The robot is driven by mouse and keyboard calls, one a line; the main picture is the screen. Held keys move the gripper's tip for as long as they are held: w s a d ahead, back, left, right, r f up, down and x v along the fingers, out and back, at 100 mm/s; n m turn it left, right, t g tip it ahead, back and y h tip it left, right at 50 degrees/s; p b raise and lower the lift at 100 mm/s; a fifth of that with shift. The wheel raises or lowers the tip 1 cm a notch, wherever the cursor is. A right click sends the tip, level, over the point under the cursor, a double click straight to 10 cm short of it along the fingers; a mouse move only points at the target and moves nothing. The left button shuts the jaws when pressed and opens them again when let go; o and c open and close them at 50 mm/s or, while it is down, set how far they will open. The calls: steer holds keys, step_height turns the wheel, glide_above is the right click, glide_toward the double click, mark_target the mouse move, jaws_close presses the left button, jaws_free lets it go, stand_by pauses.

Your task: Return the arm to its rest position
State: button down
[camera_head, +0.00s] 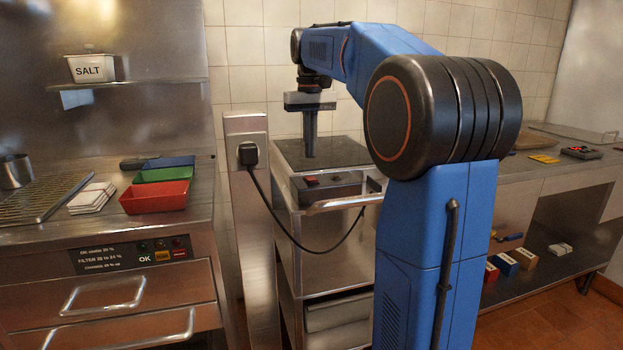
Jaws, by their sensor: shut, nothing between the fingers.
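My gripper (311,150) hangs from my blue arm and points straight down, its dark fingers together and empty. It is over the dark top plate (345,150) of a steel cabinet in the middle of the view. The fingertips are near the plate; I cannot tell whether they touch it. My arm is bent, with its large black joint in front on the right, hiding part of the cabinet and the counter behind.
A steel post (250,215) with a plugged-in black cable (315,248) stands left of the cabinet. The left counter holds red (155,196), green (165,174) and blue (168,162) trays. A right counter (565,180) and a salt tub (90,68) also show.

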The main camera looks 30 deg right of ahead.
steer(key=shift+r, duration=0.6)
steer(key=s+a+f+n+t, duration=0.1)
steer(key=s+a+f, duration=0.4)
steer(key=s, duration=0.3)
steer(key=s+a+f+n+t, duration=0.1)
steer(key=s+a+f, duration=0.35)
steer(key=s, duration=0.25)
steer(key=s+a+f+n+t, duration=0.1)
steer(key=s+a+f, duration=0.5)
steer(key=s+f, duration=0.9)
steer(key=shift+s+a+f+t, duration=0.15)
steer(key=shift+f+t, duration=0.65)
steer(key=shift+t, duration=0.1)
